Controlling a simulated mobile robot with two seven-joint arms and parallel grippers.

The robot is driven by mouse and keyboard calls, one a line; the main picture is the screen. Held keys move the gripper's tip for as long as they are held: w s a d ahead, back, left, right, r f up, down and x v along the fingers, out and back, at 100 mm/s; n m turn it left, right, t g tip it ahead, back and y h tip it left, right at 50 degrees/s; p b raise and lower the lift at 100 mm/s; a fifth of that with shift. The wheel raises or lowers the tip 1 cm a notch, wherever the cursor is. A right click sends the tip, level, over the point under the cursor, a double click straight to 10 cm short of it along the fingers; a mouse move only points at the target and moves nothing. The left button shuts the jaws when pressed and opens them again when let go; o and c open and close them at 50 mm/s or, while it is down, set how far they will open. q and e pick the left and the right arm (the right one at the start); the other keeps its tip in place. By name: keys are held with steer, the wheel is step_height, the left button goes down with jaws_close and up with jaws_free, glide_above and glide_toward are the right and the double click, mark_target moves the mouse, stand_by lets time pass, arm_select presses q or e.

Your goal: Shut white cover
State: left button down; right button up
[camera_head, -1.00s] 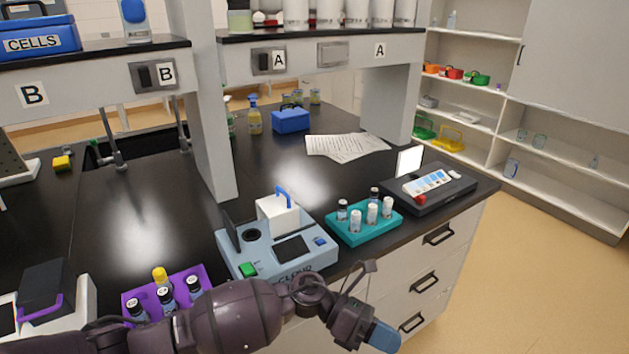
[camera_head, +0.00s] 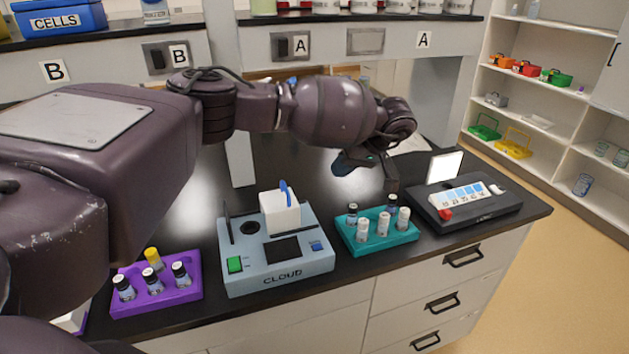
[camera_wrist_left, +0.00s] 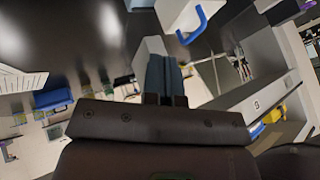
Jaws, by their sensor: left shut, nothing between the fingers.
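A white block-shaped cover with a blue handle (camera_head: 280,214) stands raised at the back of the grey-blue device marked CLOUD (camera_head: 320,264). A dark round well lies to its left. The cover's blue handle also shows at the top of the left wrist view (camera_wrist_left: 190,28). A separate white panel (camera_head: 445,166) stands upright behind the black case (camera_head: 490,208) at the right. My left gripper (camera_head: 342,167) is above the counter, behind the teal rack and right of the CLOUD device, apart from both. Its blue-grey fingers (camera_wrist_left: 165,72) are shut and empty. My right gripper is out of view.
A teal rack of vials (camera_head: 345,243) stands between the device and the black case. A purple rack of vials (camera_head: 190,293) stands at the left. Shelf uprights rise behind. My left arm crosses over the counter and hides much of its back.

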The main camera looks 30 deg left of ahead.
mark_target(279, 204)
arm_select(q)
steer(key=s+a+f+p, duration=0.3)
steer(key=a+f, duration=0.2)
steer(key=a, duration=0.4)
steer(key=shift+s+a+f, duration=0.3)
steer(key=shift+s+f, duration=0.05)
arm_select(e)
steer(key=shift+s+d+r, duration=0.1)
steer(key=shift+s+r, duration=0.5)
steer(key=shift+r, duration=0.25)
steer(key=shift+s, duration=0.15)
arm_select(q)
steer(key=shift+a, duration=0.1)
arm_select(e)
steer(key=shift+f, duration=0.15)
